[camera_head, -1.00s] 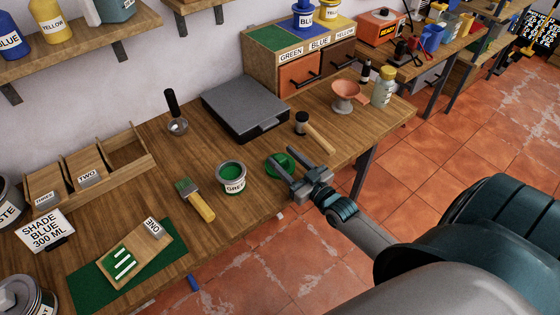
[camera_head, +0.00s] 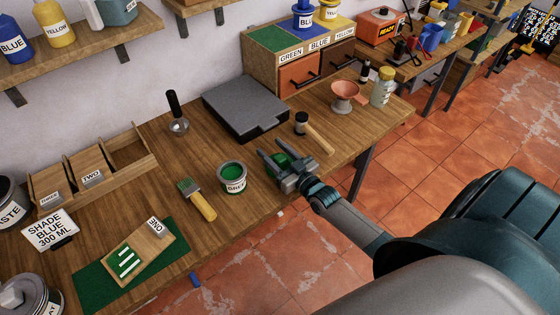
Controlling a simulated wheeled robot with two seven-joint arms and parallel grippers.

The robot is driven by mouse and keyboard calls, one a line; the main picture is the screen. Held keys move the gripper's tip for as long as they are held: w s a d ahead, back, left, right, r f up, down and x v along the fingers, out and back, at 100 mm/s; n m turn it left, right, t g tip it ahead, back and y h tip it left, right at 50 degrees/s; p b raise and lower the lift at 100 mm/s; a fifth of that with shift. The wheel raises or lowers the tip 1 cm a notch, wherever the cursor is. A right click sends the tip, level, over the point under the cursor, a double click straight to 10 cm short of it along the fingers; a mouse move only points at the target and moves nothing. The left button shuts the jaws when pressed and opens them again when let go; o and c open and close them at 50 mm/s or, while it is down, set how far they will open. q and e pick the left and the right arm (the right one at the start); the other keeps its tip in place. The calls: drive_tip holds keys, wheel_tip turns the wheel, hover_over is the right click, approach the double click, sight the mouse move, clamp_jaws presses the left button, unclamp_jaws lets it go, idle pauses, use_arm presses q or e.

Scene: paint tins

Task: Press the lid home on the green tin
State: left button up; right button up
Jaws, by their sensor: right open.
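The green tin (camera_head: 233,179) stands upright and open on the bench, with green paint showing inside and a GREEN label on its front. The green lid (camera_head: 278,161) lies on the bench just right of the tin, apart from it and partly hidden by my right gripper. My right gripper (camera_head: 276,155) is open, its two fingers reaching over and around the lid from the right. I cannot tell whether the fingers touch it. My left gripper is not in view.
A brush (camera_head: 197,200) lies left of the tin. A grey scale-like box (camera_head: 245,107) stands behind. The bench's front edge is close to my right gripper.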

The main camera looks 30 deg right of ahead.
drive_tip(key=shift+w, duration=0.25)
drive_tip(key=c, duration=1.1)
drive_tip(key=shift+r, duration=0.15)
